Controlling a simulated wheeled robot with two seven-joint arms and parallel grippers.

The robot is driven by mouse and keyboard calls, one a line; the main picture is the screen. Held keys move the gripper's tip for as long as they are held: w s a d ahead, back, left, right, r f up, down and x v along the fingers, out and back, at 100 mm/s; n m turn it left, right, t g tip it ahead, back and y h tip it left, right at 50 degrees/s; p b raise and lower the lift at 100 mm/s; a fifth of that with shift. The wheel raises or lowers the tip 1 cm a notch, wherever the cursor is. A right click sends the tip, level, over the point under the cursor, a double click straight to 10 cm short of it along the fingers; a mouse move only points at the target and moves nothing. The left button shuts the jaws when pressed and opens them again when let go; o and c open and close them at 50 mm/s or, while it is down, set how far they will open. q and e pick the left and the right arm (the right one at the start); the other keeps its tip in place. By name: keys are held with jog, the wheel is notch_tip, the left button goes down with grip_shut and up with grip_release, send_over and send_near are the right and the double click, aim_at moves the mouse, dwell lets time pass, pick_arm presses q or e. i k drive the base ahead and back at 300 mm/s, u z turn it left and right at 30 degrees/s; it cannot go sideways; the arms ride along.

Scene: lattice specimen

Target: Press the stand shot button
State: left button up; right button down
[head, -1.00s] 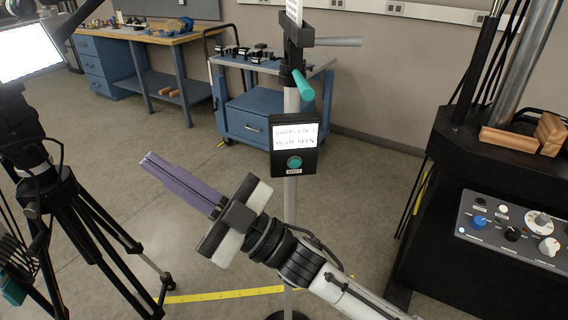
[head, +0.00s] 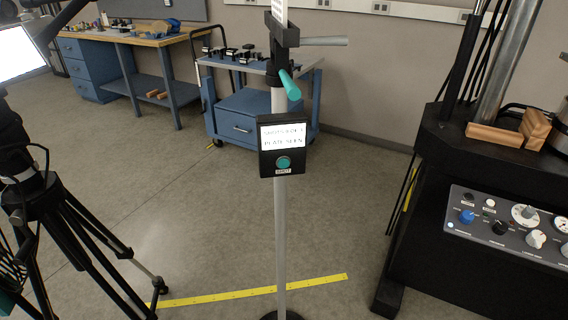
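The stand (head: 281,225) is a grey upright pole on a dark round base, in the middle of the head view. A black box (head: 267,172) is fixed to the pole, with a white label panel on its upper part. The button (head: 284,163) is a round teal cap on the lower part of the box, with a small label under it. Nothing covers the button. Neither of my grippers shows in the head view now.
A black tripod (head: 62,215) stands at the left. A black machine with a control panel (head: 505,228) of knobs stands at the right. A blue cart (head: 240,118) and a workbench (head: 140,40) are behind. Yellow tape (head: 225,296) crosses the floor. Open floor lies around the stand.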

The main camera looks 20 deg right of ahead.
aim_at(283, 162)
jog(key=k, duration=0.5)
jog(key=z, duration=0.7)
jog(key=i, duration=0.6)
jog(key=u, duration=0.25)
